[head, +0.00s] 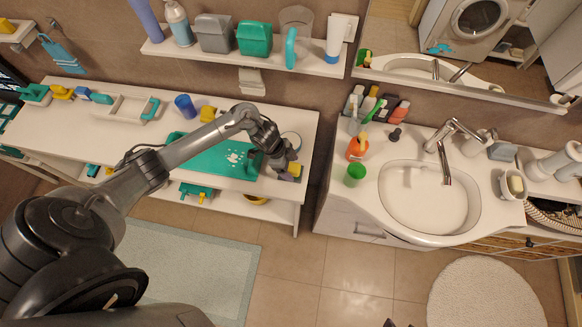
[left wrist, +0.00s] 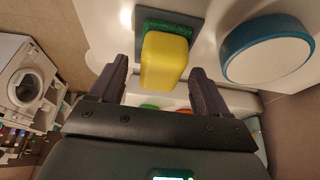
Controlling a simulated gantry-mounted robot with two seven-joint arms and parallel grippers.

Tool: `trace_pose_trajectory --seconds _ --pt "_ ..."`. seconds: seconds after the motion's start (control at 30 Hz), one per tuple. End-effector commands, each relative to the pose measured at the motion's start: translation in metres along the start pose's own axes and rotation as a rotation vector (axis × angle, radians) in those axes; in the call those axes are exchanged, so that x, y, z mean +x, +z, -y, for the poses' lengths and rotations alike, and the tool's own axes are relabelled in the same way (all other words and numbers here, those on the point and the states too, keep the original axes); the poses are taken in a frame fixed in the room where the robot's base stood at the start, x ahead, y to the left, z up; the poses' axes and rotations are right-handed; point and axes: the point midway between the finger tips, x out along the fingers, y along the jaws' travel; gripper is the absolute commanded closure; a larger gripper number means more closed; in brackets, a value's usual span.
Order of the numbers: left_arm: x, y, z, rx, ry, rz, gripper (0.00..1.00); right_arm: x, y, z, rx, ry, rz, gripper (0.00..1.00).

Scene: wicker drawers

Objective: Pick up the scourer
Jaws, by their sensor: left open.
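The scourer, a yellow sponge with a green pad, is on the white counter in the head view (head: 296,170), at the counter's right end. In the left wrist view the scourer (left wrist: 165,62) rests with its green side against a dark grey flat piece (left wrist: 192,22). My left gripper (head: 286,172) is right at the scourer, partly covering it in the head view. In the left wrist view my left gripper (left wrist: 157,76) is open, with the scourer in line with the gap between its fingers; contact is not visible. Small dark tips at the head view's bottom edge may be my right gripper.
A round white thing with a blue rim (left wrist: 268,48) is close beside the scourer. A teal board (head: 210,160), a blue cup (head: 185,106) and a white caddy (head: 122,108) are on the counter. A shelf (head: 215,53) hangs above. The washbasin (head: 430,198) stands right, across a gap.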

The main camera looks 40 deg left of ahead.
Motion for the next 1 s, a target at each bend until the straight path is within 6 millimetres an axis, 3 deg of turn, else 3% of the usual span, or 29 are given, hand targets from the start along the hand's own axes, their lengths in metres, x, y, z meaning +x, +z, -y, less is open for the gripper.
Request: trace_pose_trajectory --seconds 0.37,0.7,1.0 --pt "0.0088 0.0000 0.0000 0.001 -0.001 0.000 0.25 0.0012 0.0004 -0.0006 -0.002 0.002 0.000 0.57" --pt "0.0085 0.0000 0.0001 0.001 -0.001 0.000 0.77 0.0012 -0.0001 0.0010 0.005 -0.003 0.000 0.57" --pt "0.0058 -0.0013 0.0005 0.002 -0.002 -0.001 0.79 0.0006 -0.0005 0.0017 0.007 -0.006 -0.001 0.57"
